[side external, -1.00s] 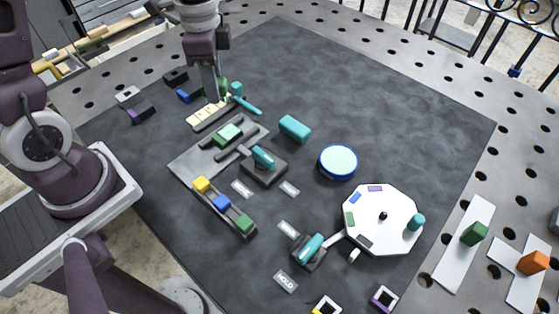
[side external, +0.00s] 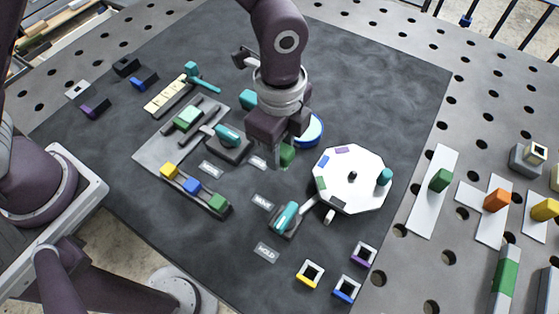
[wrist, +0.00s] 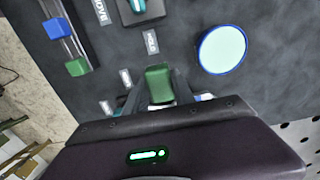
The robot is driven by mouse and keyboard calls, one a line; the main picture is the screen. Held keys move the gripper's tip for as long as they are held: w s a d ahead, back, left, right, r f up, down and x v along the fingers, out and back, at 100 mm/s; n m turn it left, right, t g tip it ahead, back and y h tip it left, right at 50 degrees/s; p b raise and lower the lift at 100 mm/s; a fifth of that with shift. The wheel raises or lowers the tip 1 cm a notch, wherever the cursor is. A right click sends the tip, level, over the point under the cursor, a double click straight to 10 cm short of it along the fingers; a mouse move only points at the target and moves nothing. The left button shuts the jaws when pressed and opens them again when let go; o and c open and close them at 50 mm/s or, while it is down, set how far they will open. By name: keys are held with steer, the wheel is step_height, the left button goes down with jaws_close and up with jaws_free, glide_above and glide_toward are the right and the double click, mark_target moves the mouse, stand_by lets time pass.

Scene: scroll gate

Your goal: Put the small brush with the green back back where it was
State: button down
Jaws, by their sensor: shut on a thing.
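The small brush with the green back (side external: 287,155) is between the fingers of my gripper (side external: 284,160), which is shut on it. In the side view it is above the dark mat, between the round blue-rimmed pad and the white octagonal plate. In the wrist view the green back (wrist: 158,84) faces the camera, with a finger of my gripper (wrist: 160,92) on each side. The bristles are hidden. I cannot tell exactly how high the brush is above the mat.
Close by are the blue-rimmed pad (side external: 309,130), the white octagonal plate (side external: 340,188) with a teal knob (side external: 384,177), and two teal-handled levers (side external: 228,135) (side external: 286,215). A rail (side external: 205,197) carries coloured blocks. The cream strip (side external: 166,95) lies back left.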

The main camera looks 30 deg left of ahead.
step_height(320, 180, down, 4)
steer(key=shift+f, duration=0.1)
steer(key=shift+f, duration=0.1)
steer(key=c, duration=1.1)
jaws_free()
steer(key=shift+o, duration=0.2)
